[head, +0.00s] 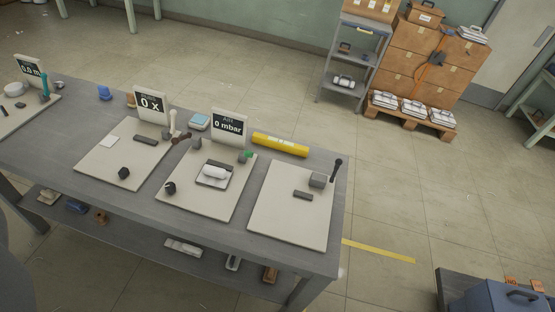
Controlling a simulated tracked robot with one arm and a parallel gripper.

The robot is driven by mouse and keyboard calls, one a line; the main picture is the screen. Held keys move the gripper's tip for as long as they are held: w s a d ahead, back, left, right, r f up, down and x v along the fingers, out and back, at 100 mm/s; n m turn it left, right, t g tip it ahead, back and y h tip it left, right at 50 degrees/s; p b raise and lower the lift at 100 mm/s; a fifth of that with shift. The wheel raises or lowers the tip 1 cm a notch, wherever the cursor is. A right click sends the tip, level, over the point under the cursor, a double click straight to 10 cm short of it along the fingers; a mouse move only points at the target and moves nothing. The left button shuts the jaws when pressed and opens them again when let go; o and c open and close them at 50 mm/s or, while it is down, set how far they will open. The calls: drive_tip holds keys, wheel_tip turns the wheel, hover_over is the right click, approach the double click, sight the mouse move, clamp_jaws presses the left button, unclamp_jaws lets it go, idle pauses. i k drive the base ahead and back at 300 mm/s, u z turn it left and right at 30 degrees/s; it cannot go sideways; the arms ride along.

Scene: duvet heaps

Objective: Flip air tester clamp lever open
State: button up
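The air tester station is the pale board (192,208) on the grey workbench, with a display (229,126) reading "0 mbar" behind it. A white rounded part (215,172) lies in a dark-edged fixture at the board's middle. A small grey block with a green piece (246,155) sits at the board's back right. A black knob (170,188) is at its front left. A dark brown lever-like piece (181,138) lies near its back left corner; I cannot tell whether it is the clamp lever. My gripper is not in view.
A "0 x" display (151,104) and board stand to the left. A board with a black-handled lever (336,168) stands to the right. A yellow cylinder (280,144) lies behind. Stacked boxes (416,68) and a grey shelf (344,66) stand farther back. Floor right of the bench is mostly clear.

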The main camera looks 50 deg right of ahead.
sight(247, 154)
drive_tip(key=z, duration=0.05)
drive_tip(key=k, duration=0.3)
drive_tip(key=z, duration=0.95)
drive_tip(key=i, duration=1)
drive_tip(key=u, duration=0.05)
drive_tip(key=k, duration=0.5)
drive_tip(key=z, duration=0.35)
drive_tip(key=i, duration=0.7)
drive_tip(key=u, duration=0.1)
